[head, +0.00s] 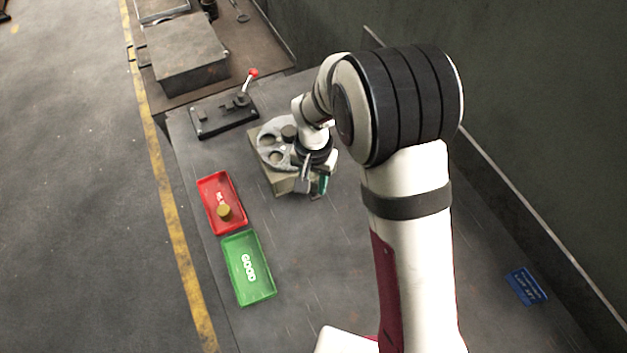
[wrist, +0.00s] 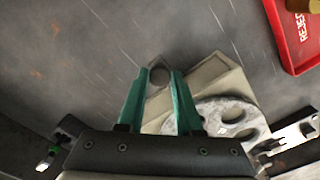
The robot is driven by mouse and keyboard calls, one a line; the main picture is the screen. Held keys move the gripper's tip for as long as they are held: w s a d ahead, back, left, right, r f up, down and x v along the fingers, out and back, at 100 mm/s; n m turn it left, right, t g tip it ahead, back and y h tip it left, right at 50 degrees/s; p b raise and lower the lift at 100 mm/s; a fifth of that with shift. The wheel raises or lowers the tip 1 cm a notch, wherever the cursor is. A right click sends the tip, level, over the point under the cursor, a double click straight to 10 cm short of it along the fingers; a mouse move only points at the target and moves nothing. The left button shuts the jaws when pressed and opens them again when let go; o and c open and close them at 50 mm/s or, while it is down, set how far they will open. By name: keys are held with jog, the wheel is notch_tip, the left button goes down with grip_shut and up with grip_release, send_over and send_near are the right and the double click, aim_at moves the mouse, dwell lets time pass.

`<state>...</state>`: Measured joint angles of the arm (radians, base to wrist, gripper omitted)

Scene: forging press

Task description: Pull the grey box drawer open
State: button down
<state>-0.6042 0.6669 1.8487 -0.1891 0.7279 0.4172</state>
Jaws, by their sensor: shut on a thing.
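The grey box (head: 284,185) stands on the table under a round grey plate with holes (head: 269,138). It also shows in the wrist view (wrist: 213,69), right of my fingers, with the holed plate (wrist: 236,108) over it. My gripper (head: 315,190) points down at the box's near right side. In the wrist view, my green fingers (wrist: 158,88) are shut on a small grey handle with a dark round middle (wrist: 159,74). My gripper and arm hide part of the box in the head view. I cannot tell how far the drawer is out.
A red reject tray (head: 213,188) holding a brass-coloured cylinder (head: 224,212) and a green GOOD tray (head: 249,285) lie left of the box. A black lever fixture (head: 224,115) stands behind. A blue sign (head: 526,286) lies far right. The table in front is clear.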

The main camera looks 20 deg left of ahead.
jog(key=s+d, duration=0.7)
jog(key=shift+s+d, duration=0.15)
jog(key=shift+d, duration=0.05)
jog(key=c, duration=0.6)
grip_release()
notch_tip(320, 180, up, 16)
jog(key=s+d+m, duration=0.2)
jog(key=s+d, duration=0.2)
jog(key=s+d+r+m+y, duration=0.1)
jog(key=s+d, duration=0.3)
jog(key=s+d+m, duration=0.2)
jog(key=s+d, duration=0.1)
jog(key=s, duration=0.1)
jog(key=shift+s+d+r+m+y, duration=0.25)
jog(key=shift+s+d+m+y, duration=0.05)
jog(key=shift+d+y, duration=0.1)
